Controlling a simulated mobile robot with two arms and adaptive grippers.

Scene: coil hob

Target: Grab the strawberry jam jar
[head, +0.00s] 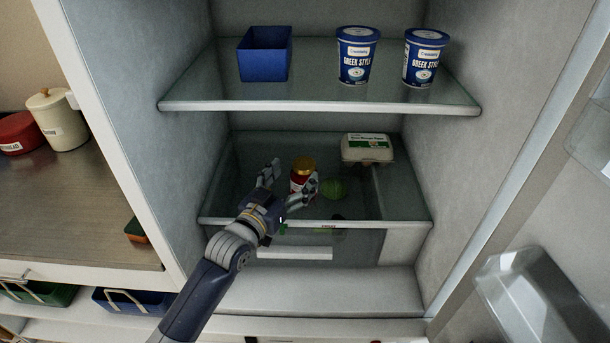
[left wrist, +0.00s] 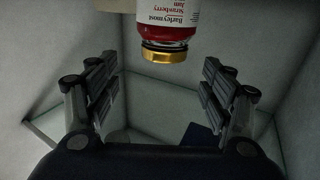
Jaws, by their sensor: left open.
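The strawberry jam jar (head: 302,172), red with a gold lid and a white label, stands upright on the lower glass shelf of the open fridge. My left gripper (head: 289,180) is open, its two fingers spread on either side of the jar's near side in the head view. In the left wrist view the jar (left wrist: 165,28) appears upside down, centred beyond the gap between the open fingers (left wrist: 160,92), with its label readable. The right gripper is not in view.
An egg carton (head: 367,148) sits to the right of the jar, and a green round item (head: 331,189) lies close beside it. The upper shelf (head: 310,103) holds a blue bin (head: 264,54) and two yoghurt tubs (head: 357,56). The fridge door (head: 535,290) is open at right.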

